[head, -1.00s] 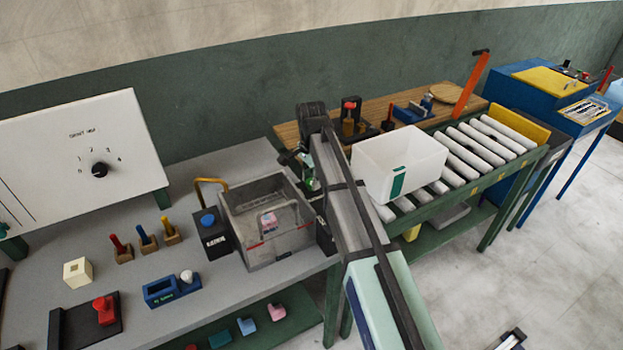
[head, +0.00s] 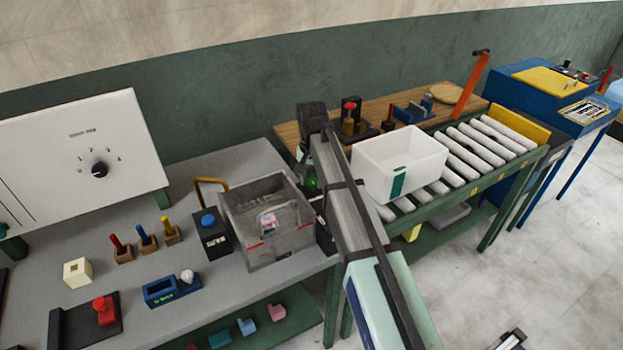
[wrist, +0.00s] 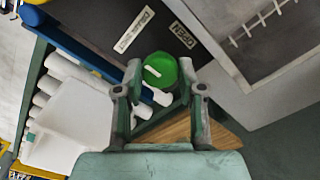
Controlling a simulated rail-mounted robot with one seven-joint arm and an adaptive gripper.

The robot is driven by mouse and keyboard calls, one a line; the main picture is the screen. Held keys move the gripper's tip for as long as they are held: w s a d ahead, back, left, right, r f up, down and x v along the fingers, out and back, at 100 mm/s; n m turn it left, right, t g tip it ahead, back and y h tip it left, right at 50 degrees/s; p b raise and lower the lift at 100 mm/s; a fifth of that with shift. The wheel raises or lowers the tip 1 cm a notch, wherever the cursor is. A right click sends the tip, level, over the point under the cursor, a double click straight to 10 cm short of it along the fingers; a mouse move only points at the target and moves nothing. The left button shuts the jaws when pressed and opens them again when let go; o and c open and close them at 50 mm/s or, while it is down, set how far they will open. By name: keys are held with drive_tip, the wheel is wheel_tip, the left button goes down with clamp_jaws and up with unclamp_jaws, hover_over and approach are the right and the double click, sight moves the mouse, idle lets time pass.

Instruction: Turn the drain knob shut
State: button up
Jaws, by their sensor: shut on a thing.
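The drain knob (wrist: 160,68) is round and green with a short white mark on its face. It sits on a dark panel (wrist: 105,18) in the wrist view. An OPEN label (wrist: 183,36) is on the panel beside it, and another white label (wrist: 134,30), too small to read surely, is above. My gripper (wrist: 161,70) is shut on the knob, one finger on each side. In the head view a green part (head: 311,184) shows by my gripper (head: 308,175), at the right side of the grey open-topped tank (head: 265,247); my arm hides most of this spot.
A white bin (head: 420,160) on the roller conveyor (head: 480,150) stands close to the right of my arm. A black box with a blue button (head: 210,235) is left of the tank. A wooden bench (head: 290,135) with tools lies behind.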

sight(312, 181)
drive_tip(key=shift+s+f, duration=0.1)
idle(0.3)
drive_tip(key=o, duration=1.1)
drive_tip(key=shift+o, duration=0.2)
drive_tip(key=shift+r, duration=0.2)
drive_tip(key=shift+r, duration=0.3)
wheel_tip(312, 181, up, 11)
drive_tip(key=shift+d, duration=0.1)
